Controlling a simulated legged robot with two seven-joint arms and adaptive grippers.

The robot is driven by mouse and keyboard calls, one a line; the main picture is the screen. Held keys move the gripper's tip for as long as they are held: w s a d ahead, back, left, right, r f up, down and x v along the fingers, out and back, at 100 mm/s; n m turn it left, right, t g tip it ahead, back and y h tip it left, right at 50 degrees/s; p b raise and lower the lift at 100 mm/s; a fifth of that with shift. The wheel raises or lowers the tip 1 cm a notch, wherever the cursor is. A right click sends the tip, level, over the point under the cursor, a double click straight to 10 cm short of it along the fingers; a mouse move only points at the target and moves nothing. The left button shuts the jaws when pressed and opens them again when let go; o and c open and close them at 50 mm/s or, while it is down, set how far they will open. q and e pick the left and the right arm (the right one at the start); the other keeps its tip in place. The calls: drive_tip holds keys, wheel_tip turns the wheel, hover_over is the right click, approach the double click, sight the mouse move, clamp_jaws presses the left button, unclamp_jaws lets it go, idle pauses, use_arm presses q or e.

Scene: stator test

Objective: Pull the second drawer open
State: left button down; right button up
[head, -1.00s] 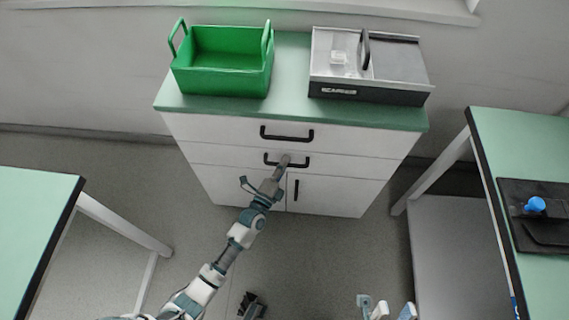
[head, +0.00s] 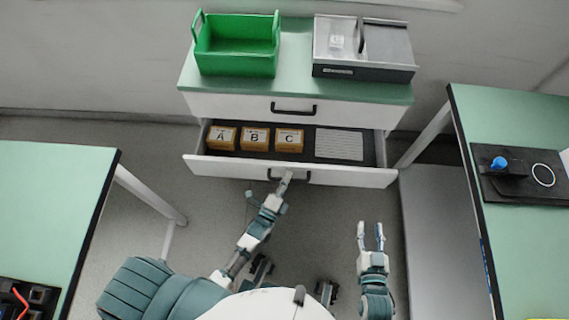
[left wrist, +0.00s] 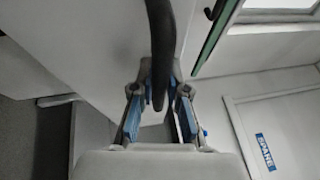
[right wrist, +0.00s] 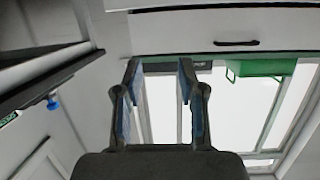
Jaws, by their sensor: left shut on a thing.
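The second drawer (head: 350,177) of the white cabinet stands open in the head view, pulled out below the closed top drawer (head: 240,105). Inside it are boxes marked A (head: 221,138), B (head: 255,139) and C (head: 289,140) and a pale ribbed sheet (head: 339,145). My left gripper (head: 285,180) is at the drawer's black handle (head: 300,176). In the left wrist view the dark handle (left wrist: 162,40) runs between the fingers of the left gripper (left wrist: 160,98), which are shut on it. My right gripper (head: 371,232) is open and empty in front of the cabinet, right of the left arm.
A green bin (head: 237,62) and a grey-lidded case (head: 364,72) stand on the cabinet top. A green table (head: 50,190) is at the left. Another table (head: 520,250) at the right holds a black fixture with a blue knob (head: 499,163).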

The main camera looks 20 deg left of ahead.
use_arm(q)
drive_tip(key=s, duration=0.1)
drive_tip(key=s+d+p, duration=0.1)
drive_tip(key=s, duration=0.1)
drive_tip(key=s+d, duration=0.1)
drive_tip(key=s, duration=0.1)
drive_tip(key=shift+s+f, duration=0.15)
drive_tip(key=shift+s+d+f+p, duration=0.15)
drive_tip(key=shift+s+p, duration=0.25)
drive_tip(key=shift+s, duration=0.15)
use_arm(e)
drive_tip(key=s+d+f+g+h, duration=0.1)
drive_tip(key=s+d+f+g, duration=0.1)
drive_tip(key=s+f+g, duration=0.2)
drive_tip(key=shift+s+f+g, duration=0.35)
drive_tip(key=shift+f+g, duration=0.05)
drive_tip(key=shift+f, duration=0.25)
use_arm(q)
drive_tip(key=c, duration=1.2)
unclamp_jaws()
drive_tip(key=shift+o, duration=0.2)
drive_tip(key=shift+w+d, duration=0.1)
drive_tip(key=shift+w, duration=0.1)
use_arm(e)
drive_tip(key=shift+w+d+f, duration=0.1)
drive_tip(key=shift+w+d, duration=0.05)
drive_tip(key=shift+d, duration=0.15)
use_arm(q)
drive_tip(key=shift+s, duration=0.1)
